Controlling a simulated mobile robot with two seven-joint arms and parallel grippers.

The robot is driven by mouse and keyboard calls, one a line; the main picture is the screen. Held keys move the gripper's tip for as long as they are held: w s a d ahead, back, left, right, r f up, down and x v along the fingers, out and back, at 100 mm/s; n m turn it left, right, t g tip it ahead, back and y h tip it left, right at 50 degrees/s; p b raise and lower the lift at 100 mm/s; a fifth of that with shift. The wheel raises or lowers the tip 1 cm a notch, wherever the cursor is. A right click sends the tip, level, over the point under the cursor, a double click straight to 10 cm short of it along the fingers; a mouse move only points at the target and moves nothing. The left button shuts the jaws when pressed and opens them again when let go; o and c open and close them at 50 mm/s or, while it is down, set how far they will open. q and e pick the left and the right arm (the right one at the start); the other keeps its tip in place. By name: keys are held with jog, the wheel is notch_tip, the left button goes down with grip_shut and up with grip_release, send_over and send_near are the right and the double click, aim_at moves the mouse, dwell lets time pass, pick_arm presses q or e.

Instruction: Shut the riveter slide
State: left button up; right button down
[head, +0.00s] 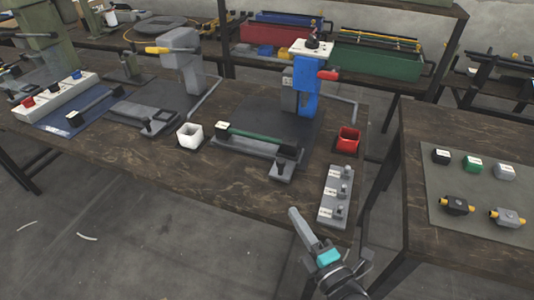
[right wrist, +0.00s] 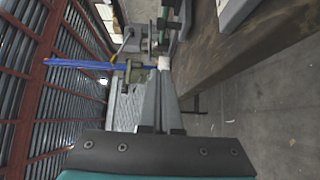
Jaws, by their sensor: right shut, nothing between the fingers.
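The blue riveter press (head: 306,85) stands on a dark base plate at the right end of the bench. Its slide, with a green bar (head: 255,138) and a grey front piece with a knob (head: 282,169), lies out in front of the press column. A grey riveter press (head: 183,60) with its own slide (head: 146,115) stands to the left. My right gripper (head: 294,213) is shut and empty, in front of the bench edge, nearer than the slide and apart from it. Its closed fingers show in the right wrist view (right wrist: 160,95). My left gripper is not in view.
A grey panel with several knobs (head: 336,195) lies at the bench's right front. A side table (head: 480,245) holds small blocks. The floor in front is open.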

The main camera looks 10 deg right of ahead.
jog(key=w, duration=0.3)
jog(key=w+a, duration=0.1)
jog(key=w, duration=0.2)
jog(key=w+b, duration=0.1)
jog(key=w, duration=0.2)
jog(key=shift+w+a, duration=0.3)
jog(key=shift+a, duration=0.1)
jog(key=w+d, duration=0.1)
jog(key=w, duration=0.1)
jog(key=shift+w+d, duration=0.35)
jog(key=shift+d, duration=0.05)
jog(key=shift+w+d+b, duration=0.2)
jog(key=shift+w+b, duration=0.1)
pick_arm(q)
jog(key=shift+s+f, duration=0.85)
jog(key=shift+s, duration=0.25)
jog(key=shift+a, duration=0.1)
